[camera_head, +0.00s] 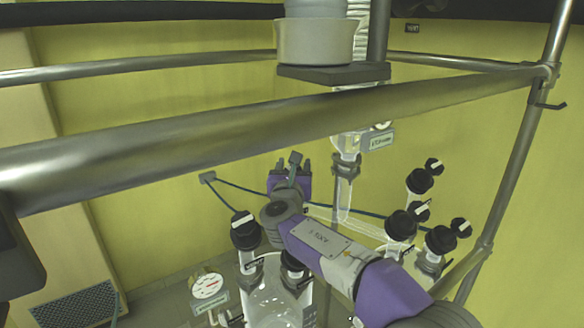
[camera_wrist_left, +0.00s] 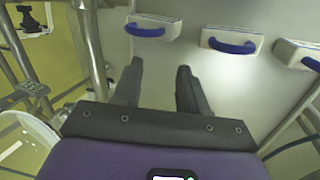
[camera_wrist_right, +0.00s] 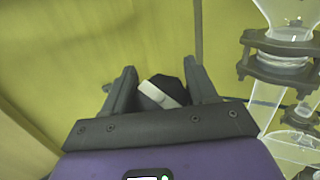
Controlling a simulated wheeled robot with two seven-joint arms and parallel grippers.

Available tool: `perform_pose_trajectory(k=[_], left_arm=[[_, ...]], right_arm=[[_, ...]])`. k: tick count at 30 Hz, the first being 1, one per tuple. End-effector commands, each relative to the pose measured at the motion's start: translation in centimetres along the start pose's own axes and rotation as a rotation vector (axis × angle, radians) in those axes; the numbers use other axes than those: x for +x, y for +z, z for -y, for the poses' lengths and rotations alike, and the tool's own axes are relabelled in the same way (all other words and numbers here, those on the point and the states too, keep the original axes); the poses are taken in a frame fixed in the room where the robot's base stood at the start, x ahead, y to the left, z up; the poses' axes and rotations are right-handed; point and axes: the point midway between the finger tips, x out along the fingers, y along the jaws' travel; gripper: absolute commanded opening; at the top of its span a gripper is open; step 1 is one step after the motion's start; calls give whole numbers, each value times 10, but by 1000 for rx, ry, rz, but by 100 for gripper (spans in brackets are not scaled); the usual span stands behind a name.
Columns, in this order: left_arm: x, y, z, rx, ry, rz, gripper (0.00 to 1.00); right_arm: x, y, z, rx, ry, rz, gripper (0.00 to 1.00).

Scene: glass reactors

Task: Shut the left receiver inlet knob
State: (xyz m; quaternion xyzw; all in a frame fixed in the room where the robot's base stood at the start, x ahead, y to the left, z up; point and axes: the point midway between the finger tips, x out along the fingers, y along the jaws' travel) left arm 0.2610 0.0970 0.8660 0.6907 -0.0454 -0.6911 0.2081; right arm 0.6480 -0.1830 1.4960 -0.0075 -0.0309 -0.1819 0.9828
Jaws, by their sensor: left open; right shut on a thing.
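In the right wrist view, a black knob with a white bar (camera_wrist_right: 163,92) sits between the fingers of my right gripper (camera_wrist_right: 160,66), which is shut on it. In the head view my right arm reaches up from the lower right. Its gripper (camera_head: 293,167) is in front of the yellow wall, with a dark piece between its fingers. The picture does not make clear which valve this knob belongs to. My left gripper (camera_wrist_left: 160,65) is open and empty in its wrist view, facing a pale panel. It does not show in the head view.
Other black knobs stand at the left (camera_head: 245,230) and right (camera_head: 440,239) of my right arm. A glass vessel (camera_head: 270,300) and a round gauge (camera_head: 208,286) are below. A thick metal rail (camera_head: 240,130) crosses the view. White drawers with blue handles (camera_wrist_left: 232,42) face my left gripper.

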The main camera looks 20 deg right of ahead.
Motion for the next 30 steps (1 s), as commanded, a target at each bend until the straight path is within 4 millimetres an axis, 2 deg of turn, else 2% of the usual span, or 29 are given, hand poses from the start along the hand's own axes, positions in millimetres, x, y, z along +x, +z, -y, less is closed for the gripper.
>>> perform_pose_trajectory(k=[12, 26, 27, 30], left_arm=[[-4, 0, -2, 0, 0, 0, 43], [-4, 0, -2, 0, 0, 0, 43], [-4, 0, -2, 0, 0, 0, 43], [-4, 0, -2, 0, 0, 0, 43]], right_arm=[[0, 0, 2, 72, -134, 0, 27], [0, 0, 2, 78, -142, 0, 27], [0, 0, 2, 78, -142, 0, 63], [0, 0, 2, 77, -142, 0, 78]])
